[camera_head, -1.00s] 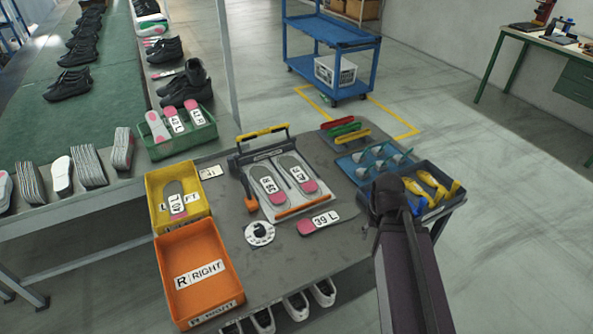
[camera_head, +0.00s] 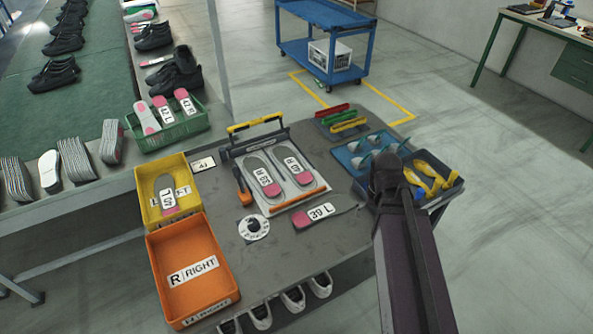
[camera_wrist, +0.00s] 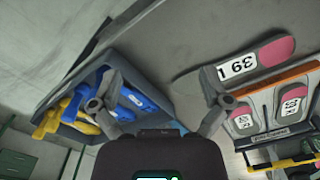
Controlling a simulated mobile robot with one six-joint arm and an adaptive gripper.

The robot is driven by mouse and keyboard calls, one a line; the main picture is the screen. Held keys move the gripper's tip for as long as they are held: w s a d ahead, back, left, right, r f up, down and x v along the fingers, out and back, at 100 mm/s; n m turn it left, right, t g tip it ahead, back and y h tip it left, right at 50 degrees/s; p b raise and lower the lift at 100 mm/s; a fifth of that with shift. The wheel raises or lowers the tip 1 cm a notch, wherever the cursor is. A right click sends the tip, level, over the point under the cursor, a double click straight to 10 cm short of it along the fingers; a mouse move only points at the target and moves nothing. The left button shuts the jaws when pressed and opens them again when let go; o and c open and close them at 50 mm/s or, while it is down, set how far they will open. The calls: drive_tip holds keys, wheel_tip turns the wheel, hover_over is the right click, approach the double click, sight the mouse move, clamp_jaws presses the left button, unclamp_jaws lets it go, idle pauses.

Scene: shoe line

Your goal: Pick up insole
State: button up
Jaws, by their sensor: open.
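Two more insoles (camera_head: 263,176) (camera_head: 291,165) lie side by side on the fixture plate. Another insole (camera_head: 167,196) lies in the yellow left bin (camera_head: 140,207). My gripper (camera_wrist: 158,98) is open and empty above the table, between the 39 L insole and the dark tray. In the head view my arm hides most of the gripper.
An empty orange right bin (camera_head: 216,237) stands at the front left. A dark tray with yellow and blue tools (camera_head: 458,186) and a blue holder (camera_head: 350,157) stand on the right. A round dial (camera_head: 254,228) lies left of the 39 L insole.

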drive_tip(key=w+a+r+n+p, duration=0.1)
drive_tip(key=w+a+r+n, duration=0.1)
drive_tip(key=w+a, duration=0.9)
drive_tip(key=w+a+r+n+p, duration=0.1)
drive_tip(key=w+a+n, duration=0.3)
drive_tip(key=w+a, duration=0.7)
drive_tip(key=w+p, duration=0.1)
drive_tip(key=w, duration=0.1)
drive_tip(key=shift+w+a+r, duration=0.15)
drive_tip(key=shift+w+r, duration=0.2)
drive_tip(key=b, duration=0.8)
hover_over(301, 173)
wheel_tip(301, 173, down, 9)
drive_tip(key=shift+r, duration=0.15)
drive_tip(key=shift+f+b, duration=2.6)
drive_tip(key=shift+b, duration=0.1)
drive_tip(key=c, duration=0.8)
